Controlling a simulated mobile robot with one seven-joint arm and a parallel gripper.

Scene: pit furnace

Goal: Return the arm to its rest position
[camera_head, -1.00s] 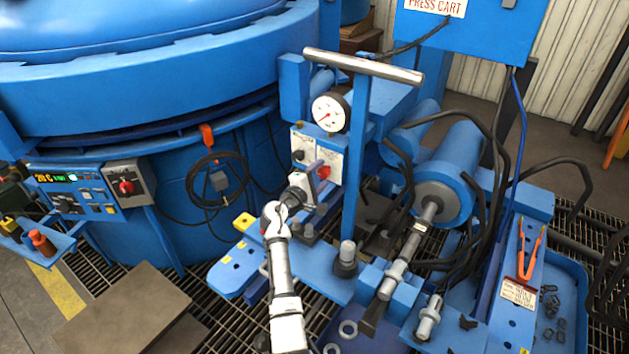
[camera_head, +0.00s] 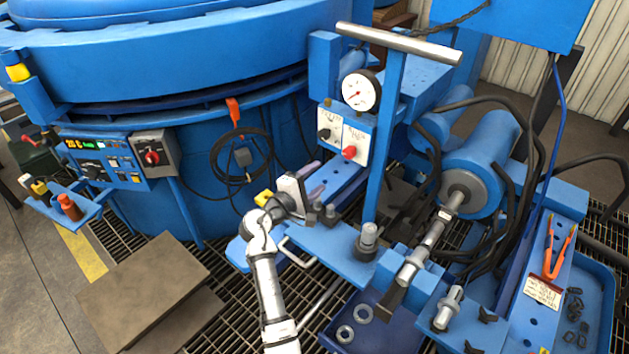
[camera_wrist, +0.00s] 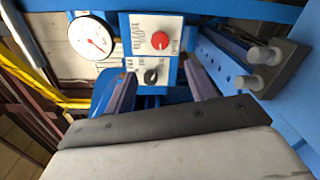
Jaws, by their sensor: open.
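My arm (camera_head: 263,262) reaches up from the bottom of the head view, white and silver. My gripper (camera_head: 314,182) is at its end, left of and below the press cart's control panel (camera_head: 342,136). In the wrist view my gripper (camera_wrist: 160,82) shows two purple fingers spread apart with nothing between them. The fingers look clear of the red knob (camera_head: 349,153) in the head view.
A pressure gauge (camera_head: 360,92) sits above the panel. A T-handled blue post (camera_head: 385,150) and a blue cylinder (camera_head: 480,165) stand to the right. The blue furnace (camera_head: 160,70) fills the back left. Orange-handled tongs (camera_head: 557,250) lie at right. Open floor grating (camera_head: 210,300) lies left of my arm.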

